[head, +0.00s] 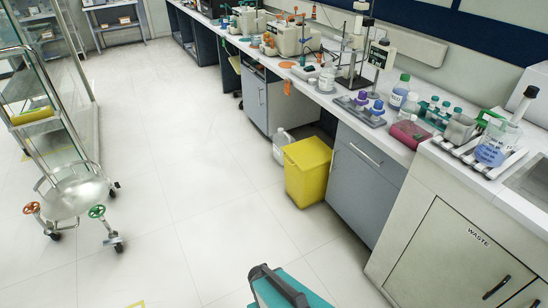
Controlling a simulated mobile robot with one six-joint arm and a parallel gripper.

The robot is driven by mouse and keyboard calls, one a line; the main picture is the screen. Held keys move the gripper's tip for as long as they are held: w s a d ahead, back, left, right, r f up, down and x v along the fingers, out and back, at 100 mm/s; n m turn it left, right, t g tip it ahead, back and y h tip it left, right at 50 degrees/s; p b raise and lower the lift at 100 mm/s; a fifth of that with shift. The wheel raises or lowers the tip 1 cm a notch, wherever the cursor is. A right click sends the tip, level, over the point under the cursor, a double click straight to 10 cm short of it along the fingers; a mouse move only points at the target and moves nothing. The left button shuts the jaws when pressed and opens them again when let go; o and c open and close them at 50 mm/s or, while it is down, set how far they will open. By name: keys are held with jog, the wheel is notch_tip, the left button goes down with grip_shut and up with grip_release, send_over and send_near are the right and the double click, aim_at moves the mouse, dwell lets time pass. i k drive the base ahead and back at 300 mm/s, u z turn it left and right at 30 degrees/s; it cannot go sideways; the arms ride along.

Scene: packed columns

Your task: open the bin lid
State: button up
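A yellow bin (307,178) stands on the floor at the front of an open bay under the bench, just right of the picture's middle. Its flat yellow lid (308,153) looks closed. The bin is upright, and its front and top face the open floor. My gripper is not in view, so its place relative to the bin does not show.
A white jug (281,146) stands behind the bin on its left. A grey cabinet (364,185) is close on its right. The bench top (405,153) overhangs with glassware and bottles. A glass-sided trolley (75,190) stands left. The floor (190,190) between is clear.

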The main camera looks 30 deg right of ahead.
aim_at(307, 154)
jog(key=u, duration=0.4)
jog(key=i, duration=0.95)
jog(key=u, duration=0.3)
